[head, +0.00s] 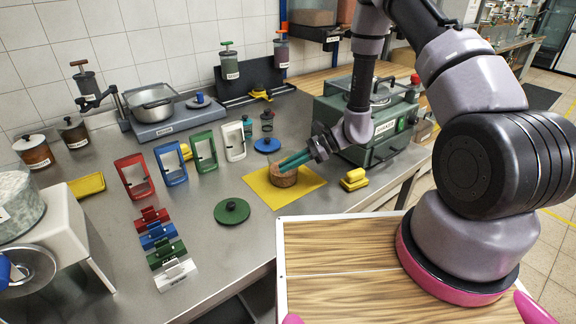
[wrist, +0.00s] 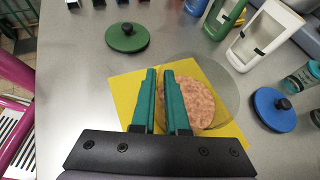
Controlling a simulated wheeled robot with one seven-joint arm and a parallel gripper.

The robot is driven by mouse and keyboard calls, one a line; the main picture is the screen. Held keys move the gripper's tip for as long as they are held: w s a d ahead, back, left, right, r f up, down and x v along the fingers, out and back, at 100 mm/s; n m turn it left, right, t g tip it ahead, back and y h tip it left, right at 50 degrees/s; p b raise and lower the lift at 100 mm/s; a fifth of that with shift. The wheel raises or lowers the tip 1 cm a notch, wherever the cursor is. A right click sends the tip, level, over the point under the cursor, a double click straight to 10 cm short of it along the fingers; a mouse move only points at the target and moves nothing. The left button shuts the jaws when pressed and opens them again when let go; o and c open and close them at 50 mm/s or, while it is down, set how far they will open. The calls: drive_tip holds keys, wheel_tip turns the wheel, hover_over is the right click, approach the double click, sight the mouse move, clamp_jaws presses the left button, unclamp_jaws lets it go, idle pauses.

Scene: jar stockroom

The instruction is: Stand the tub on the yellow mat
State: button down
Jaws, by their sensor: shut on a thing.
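The tub (head: 283,178) is a round, clear-walled container with brownish, crumbly contents. It is upright over the yellow mat (head: 258,190); it looks in contact with the mat, but a small gap beneath cannot be ruled out. In the wrist view the tub's contents (wrist: 190,104) show beyond and to the right of the fingers, over the mat (wrist: 127,92). My gripper (head: 284,166) comes in from the right with green fingers nearly together, pinching the tub's near wall. The fingers (wrist: 166,75) hide part of the tub in the wrist view.
A green lid (head: 231,211) lies left of the mat and a blue lid (head: 267,145) behind it. Coloured frames (head: 204,152) stand behind left. Yellow blocks (head: 354,179) and a green machine (head: 368,125) are to the right. Bare steel counter lies in front of the mat.

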drive_tip(key=shift+f, duration=0.1)
drive_tip(key=c, duration=0.9)
unclamp_jaws()
